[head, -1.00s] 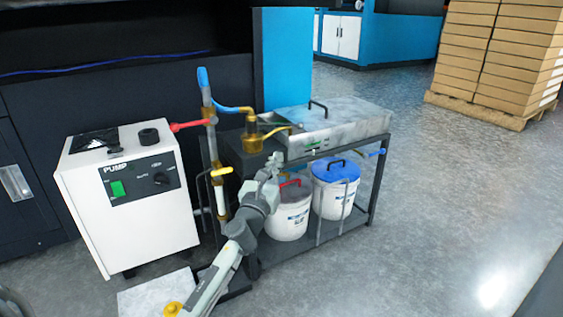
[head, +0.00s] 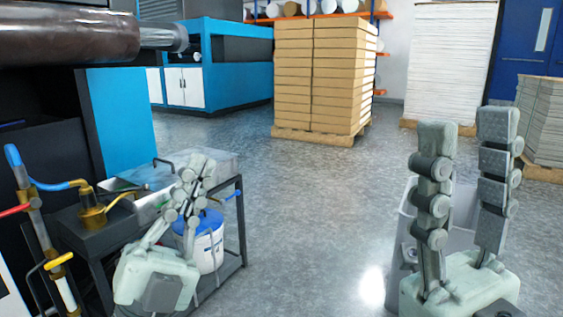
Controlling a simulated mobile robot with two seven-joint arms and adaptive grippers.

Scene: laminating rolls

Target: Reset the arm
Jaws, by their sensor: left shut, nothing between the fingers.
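My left gripper (head: 198,165) is at the lower left of the head view, raised with its fingers pointing up. Its fingers are together and nothing shows between them. It stands in front of the cart with the metal tray and covers part of a white bucket (head: 208,250) with a blue lid. My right gripper (head: 466,130) is at the right of the view, also upright. Its two fingers stand well apart, with only background between them. Its arm is mostly hidden below the frame.
The dark cart (head: 238,240) carries a metal tray (head: 212,163) and a brass fitting (head: 91,208) with pipes. A large dark roller (head: 75,38) juts in at the upper left. Stacked boxes (head: 320,85) stand on a pallet behind. The grey floor between the grippers is clear.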

